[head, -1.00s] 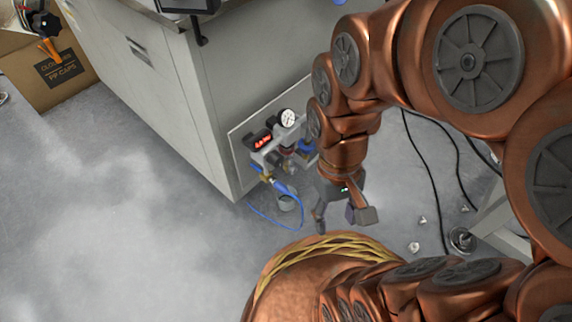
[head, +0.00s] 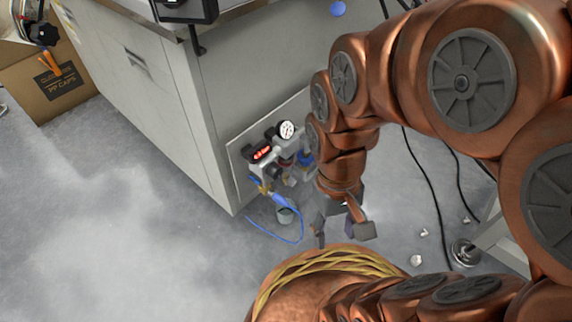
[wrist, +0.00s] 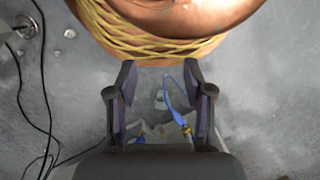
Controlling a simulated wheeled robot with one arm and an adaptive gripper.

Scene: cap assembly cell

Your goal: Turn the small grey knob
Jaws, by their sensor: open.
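The air-regulator unit (head: 280,160) is mounted on a pale panel on the cabinet's end face, with a round white gauge (head: 286,130) and a red-lit display (head: 261,153). I cannot single out the small grey knob on it; parts of the unit are small and crowded, and my arm is close beside its right side. My gripper (head: 343,230) is open and empty, pointing down, to the right of and below the unit in the head view. In the wrist view, a blue hose (wrist: 177,112) and brass fitting (wrist: 187,130) show between and below the open fingers (wrist: 159,88).
The grey cabinet (head: 150,90) stands left of my arm. Black cables (head: 425,185) run down at the right. A cardboard box (head: 58,85) sits far left; floor between is clear.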

